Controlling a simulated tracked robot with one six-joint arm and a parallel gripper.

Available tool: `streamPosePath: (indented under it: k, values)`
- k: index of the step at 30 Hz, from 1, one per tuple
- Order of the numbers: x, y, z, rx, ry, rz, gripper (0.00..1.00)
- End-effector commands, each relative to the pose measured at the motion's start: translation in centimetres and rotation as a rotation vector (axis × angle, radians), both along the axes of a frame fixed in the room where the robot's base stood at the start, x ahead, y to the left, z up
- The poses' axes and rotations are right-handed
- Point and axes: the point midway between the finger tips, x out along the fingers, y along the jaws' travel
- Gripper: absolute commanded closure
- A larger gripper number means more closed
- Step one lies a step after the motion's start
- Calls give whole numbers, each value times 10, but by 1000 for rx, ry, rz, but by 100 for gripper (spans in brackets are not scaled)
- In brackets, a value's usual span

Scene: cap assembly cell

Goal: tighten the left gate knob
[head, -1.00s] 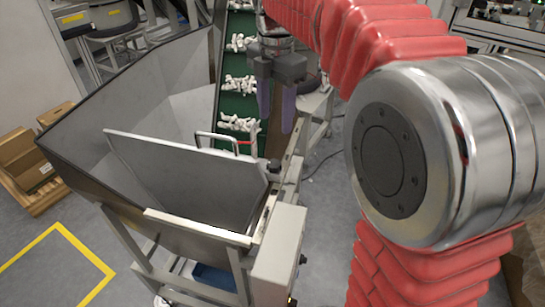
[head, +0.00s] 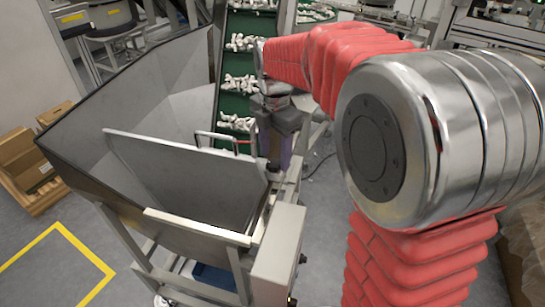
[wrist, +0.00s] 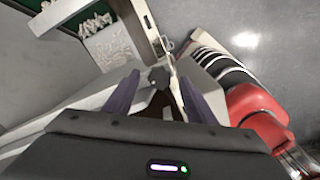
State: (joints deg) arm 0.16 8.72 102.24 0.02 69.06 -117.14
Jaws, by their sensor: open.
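A small dark knob (wrist: 156,75) shows in the wrist view, between and just beyond my fingertips. In the head view it is mostly hidden behind my gripper, on the frame at the right end of the grey gate panel (head: 185,180). The panel has a pale handle on its top edge. My gripper (head: 274,160) points down over that spot, with its purple fingers apart. The wrist view also shows my gripper (wrist: 156,88) open, with nothing held. I cannot tell whether the fingertips stand level with the knob or above it.
A large grey hopper (head: 130,90) stands at the left. A green conveyor (head: 232,105) with white parts on its cleats runs up behind my gripper. A grey box (head: 279,250) sits on the frame below. Cardboard boxes (head: 30,165) lie at the far left.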

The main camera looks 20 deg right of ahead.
Motion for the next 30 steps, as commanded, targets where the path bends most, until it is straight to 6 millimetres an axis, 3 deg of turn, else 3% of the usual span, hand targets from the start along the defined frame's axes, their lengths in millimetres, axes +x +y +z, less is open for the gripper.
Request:
streamPosePath:
  k: [6,14,30]
  values:
    - [0,0,-16,0,0,0,49]
    - [0,0,-16,0,-1,0,49]
    - [0,1,-16,0,-1,1,86]
